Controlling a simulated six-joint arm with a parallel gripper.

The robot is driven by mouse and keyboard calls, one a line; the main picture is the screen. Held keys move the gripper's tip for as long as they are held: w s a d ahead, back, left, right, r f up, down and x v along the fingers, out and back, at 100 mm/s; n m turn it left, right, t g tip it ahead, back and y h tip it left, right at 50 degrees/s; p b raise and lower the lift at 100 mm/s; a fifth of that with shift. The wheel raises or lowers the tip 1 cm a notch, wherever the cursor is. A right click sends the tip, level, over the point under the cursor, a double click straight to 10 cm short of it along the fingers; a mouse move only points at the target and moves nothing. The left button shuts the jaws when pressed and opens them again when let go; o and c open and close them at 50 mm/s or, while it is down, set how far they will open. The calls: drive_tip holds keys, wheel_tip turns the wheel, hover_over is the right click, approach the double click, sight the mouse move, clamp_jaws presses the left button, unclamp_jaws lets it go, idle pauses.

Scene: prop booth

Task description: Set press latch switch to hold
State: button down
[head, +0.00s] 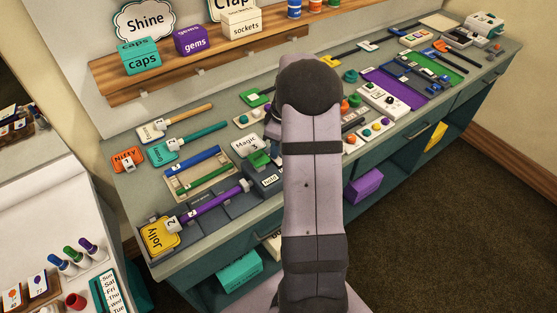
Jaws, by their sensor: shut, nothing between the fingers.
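A small dark panel with a white label reading "hold" (269,181) lies near the front of the bench, left of my arm. A green piece (259,159) stands just above this label, beside a white card reading "Magic" (245,145). The green piece may be part of the press latch switch, but its position is too small to read. My arm covers the area to the right of the label. My gripper's fingers are hidden behind my arm, so I cannot tell whether they touch the switch.
The grey-green bench (222,118) is crowded with colored-handled tools and cards. A yellow "Jolly" card (158,236) lies at the front left. A wooden shelf (187,72) with labeled boxes hangs behind. A purple box (363,186) sits below the bench. Carpet is clear at right.

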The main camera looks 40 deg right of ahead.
drive_tip(key=shift+s, duration=0.1)
wheel_tip(320, 180, up, 7)
drive_tip(key=p, duration=0.5)
idle(0.4)
idle(0.4)
drive_tip(key=s+a+f+m, duration=0.1)
drive_tip(key=s+m, duration=0.1)
drive_tip(key=m, duration=0.1)
drive_tip(key=s+a+f+m+g, duration=0.1)
drive_tip(key=s+f+m, duration=0.1)
drive_tip(key=s+m, duration=0.1)
drive_tip(key=s+a+f+m, duration=0.1)
drive_tip(key=s+f+m, duration=0.1)
drive_tip(key=m, duration=0.2)
drive_tip(key=shift+s+f+g, duration=0.25)
drive_tip(key=shift+s+g, duration=0.05)
drive_tip(key=shift+g, duration=0.1)
drive_tip(key=s+a+r+n+g, duration=0.1)
drive_tip(key=s+a+r+g, duration=0.15)
drive_tip(key=s+a, duration=1.3)
drive_tip(key=w+a+r+n+t+b, duration=0.1)
drive_tip(key=w+a+r+n+t, duration=0.1)
drive_tip(key=w+a+r+n, duration=0.1)
drive_tip(key=shift+w+a+r+t+h, duration=0.15)
drive_tip(key=shift+a+t+h, duration=0.25)
drive_tip(key=shift+a, duration=0.4)
